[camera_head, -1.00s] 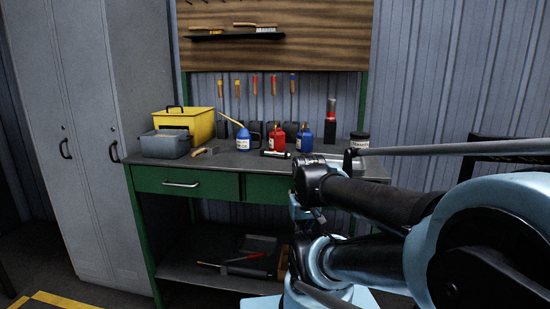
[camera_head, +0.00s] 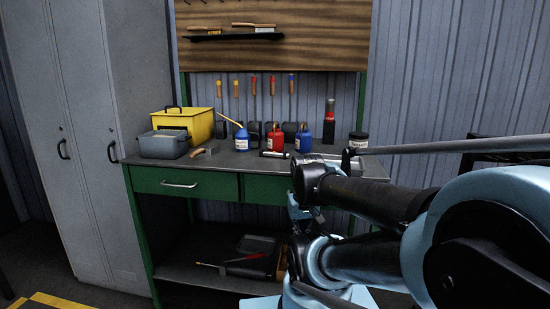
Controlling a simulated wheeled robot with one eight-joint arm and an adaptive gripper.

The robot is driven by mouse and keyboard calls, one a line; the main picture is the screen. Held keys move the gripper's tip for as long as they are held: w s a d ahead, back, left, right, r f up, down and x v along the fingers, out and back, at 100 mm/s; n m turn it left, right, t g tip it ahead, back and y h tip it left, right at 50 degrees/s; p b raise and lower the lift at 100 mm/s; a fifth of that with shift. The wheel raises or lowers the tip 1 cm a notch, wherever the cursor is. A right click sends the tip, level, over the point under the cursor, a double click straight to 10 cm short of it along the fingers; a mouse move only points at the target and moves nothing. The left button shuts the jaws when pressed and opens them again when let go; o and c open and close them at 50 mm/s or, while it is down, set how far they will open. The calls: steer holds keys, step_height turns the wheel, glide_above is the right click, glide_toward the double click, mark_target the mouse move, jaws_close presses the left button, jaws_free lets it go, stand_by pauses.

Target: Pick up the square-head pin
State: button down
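I cannot make out the square-head pin anywhere in the head view. My light-blue and black arm fills the right and lower middle of the view, in front of the workbench (camera_head: 222,162). My gripper cannot be made out, so what it holds, if anything, does not show. My arm hides the bench's right front and part of its lower shelf (camera_head: 178,274).
The bench top holds a yellow box (camera_head: 196,122), a grey bin (camera_head: 163,145), a blue oil can (camera_head: 242,139), a red bottle (camera_head: 275,138) and a blue bottle (camera_head: 304,141). Lockers (camera_head: 85,150) stand left.

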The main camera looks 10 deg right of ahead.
steer(key=c, duration=2.1)
jaws_free()
steer(key=shift+c, duration=0.2)
steer(key=o, duration=0.9)
step_height(320, 180, up, 2)
steer(key=shift+r, duration=0.25)
steer(key=shift+c, duration=0.2)
step_height(320, 180, up, 31)
steer(key=n+g, duration=0.2)
steer(key=n, duration=1)
glide_above(275, 155)
steer(key=w+a, duration=0.4)
steer(key=a, duration=0.1)
step_height(275, 155, down, 10)
steer(key=shift+w+f, duration=0.15)
steer(key=shift+s+f, duration=0.15)
steer(key=shift+f, duration=1.35)
steer(key=shift+s+f, duration=0.15)
steer(key=shift+f, duration=1.3)
